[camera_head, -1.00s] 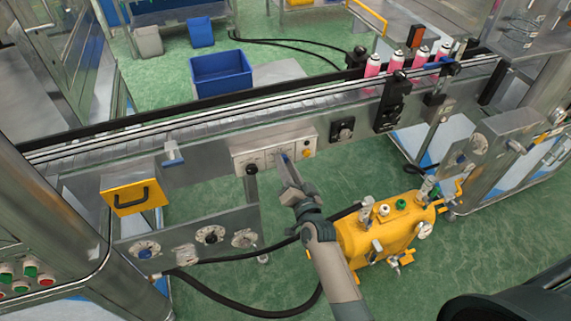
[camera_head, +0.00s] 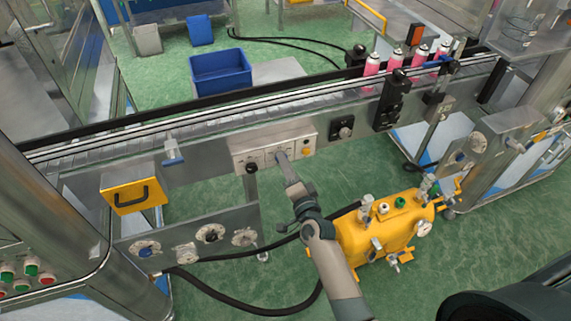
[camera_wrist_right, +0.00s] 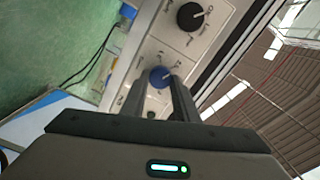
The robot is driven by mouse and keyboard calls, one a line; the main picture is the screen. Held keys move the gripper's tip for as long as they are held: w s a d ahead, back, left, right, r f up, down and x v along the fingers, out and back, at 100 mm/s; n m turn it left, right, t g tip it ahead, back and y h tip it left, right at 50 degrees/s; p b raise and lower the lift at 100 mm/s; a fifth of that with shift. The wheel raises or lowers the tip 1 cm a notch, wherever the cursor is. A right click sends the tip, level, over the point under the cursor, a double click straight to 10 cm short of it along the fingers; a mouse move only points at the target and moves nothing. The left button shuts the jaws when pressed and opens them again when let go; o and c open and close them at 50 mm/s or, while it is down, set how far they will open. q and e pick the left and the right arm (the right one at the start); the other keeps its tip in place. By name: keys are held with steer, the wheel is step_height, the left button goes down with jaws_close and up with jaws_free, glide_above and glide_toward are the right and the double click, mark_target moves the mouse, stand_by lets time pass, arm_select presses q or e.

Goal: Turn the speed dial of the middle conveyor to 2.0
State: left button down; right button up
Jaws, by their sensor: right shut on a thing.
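A pale control panel (camera_head: 243,160) sits on the front side of the conveyor (camera_head: 215,124) in the head view. My right gripper (camera_head: 281,157) reaches up to the panel, with its tips in front of the blue dial. In the right wrist view, the blue dial (camera_wrist_right: 159,77) with a light pointer lies between the tips of my right gripper (camera_wrist_right: 159,84), which is shut on it. A black dial (camera_wrist_right: 190,16) with a light pointer sits farther along the same panel. The scale numbers are too small to read. My left gripper is not in view.
An orange knob (camera_head: 307,152) is just right of the gripper on the panel. A yellow tank (camera_head: 365,238) stands on the floor to the right of my right arm. Pink cans (camera_head: 372,66) stand on the conveyor at the right. A yellow-fronted box (camera_head: 133,197) is at the left.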

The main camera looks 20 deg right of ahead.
steer(key=o, duration=1.1)
steer(key=shift+c, duration=0.2)
steer(key=shift+s, duration=0.1)
arm_select(q)
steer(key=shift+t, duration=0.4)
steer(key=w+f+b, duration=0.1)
steer(key=b, duration=0.1)
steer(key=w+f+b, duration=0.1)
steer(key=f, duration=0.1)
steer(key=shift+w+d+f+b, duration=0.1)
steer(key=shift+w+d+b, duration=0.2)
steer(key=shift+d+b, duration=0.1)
arm_select(e)
steer(key=s, duration=1.7)
steer(key=shift+d, duration=0.3)
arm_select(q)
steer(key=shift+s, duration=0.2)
arm_select(e)
steer(key=shift+s, duration=0.1)
